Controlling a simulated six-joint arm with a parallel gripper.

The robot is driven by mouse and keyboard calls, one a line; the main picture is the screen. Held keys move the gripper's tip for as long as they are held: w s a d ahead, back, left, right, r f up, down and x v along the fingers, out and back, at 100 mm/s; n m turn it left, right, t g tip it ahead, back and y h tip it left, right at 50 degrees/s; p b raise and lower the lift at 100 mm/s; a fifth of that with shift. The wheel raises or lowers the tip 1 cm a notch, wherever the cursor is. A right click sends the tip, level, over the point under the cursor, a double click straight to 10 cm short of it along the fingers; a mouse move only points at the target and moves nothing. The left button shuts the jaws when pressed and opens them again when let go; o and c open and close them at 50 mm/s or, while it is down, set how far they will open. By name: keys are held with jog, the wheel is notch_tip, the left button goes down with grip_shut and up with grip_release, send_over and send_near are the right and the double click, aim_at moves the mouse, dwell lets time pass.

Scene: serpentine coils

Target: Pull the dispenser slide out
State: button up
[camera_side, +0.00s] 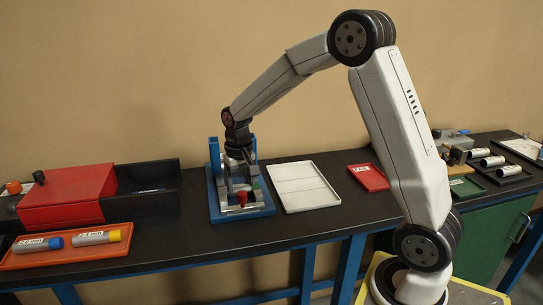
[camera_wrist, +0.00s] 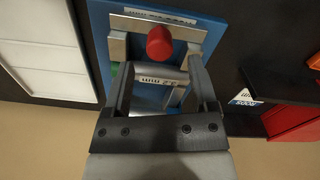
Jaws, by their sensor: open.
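The dispenser stands on a blue base (camera_side: 262,208) on the black bench in the side view, and the base also shows in the wrist view (camera_wrist: 98,22). A red knob (camera_side: 241,197) sits at its front on a metal slide plate (camera_wrist: 188,32); the knob shows clearly in the wrist view (camera_wrist: 159,43). A grey labelled cylinder (camera_wrist: 160,77) shows between my fingers in the wrist view. My gripper (camera_side: 238,168) points down over the dispenser. Its fingers (camera_wrist: 160,62) are apart, with the knob just beyond their tips. I cannot tell whether they touch the cylinder.
A pale tray (camera_side: 302,186) lies close right of the dispenser, then a red tray (camera_side: 368,178). A black bin (camera_side: 150,187) and red cover (camera_side: 62,197) stand left. An orange tray (camera_side: 65,258) holds two tubes. A dark tray (camera_side: 503,177) with cylinders is far right.

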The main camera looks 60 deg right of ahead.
jog(key=shift+r, duration=1.95)
jog(key=shift+a, duration=0.1)
jog(key=s+a+f+n+t, duration=0.1)
jog(key=s+a+f+n, duration=0.1)
jog(key=s, duration=0.5)
jog(key=s+a+f+n+t, duration=0.1)
jog(key=s+a+f+n, duration=0.2)
jog(key=s+a+f, duration=0.2)
jog(key=s+a, duration=0.2)
jog(key=s, duration=0.1)
jog(key=shift+s+t, duration=0.2)
jog(key=shift+t, duration=0.1)
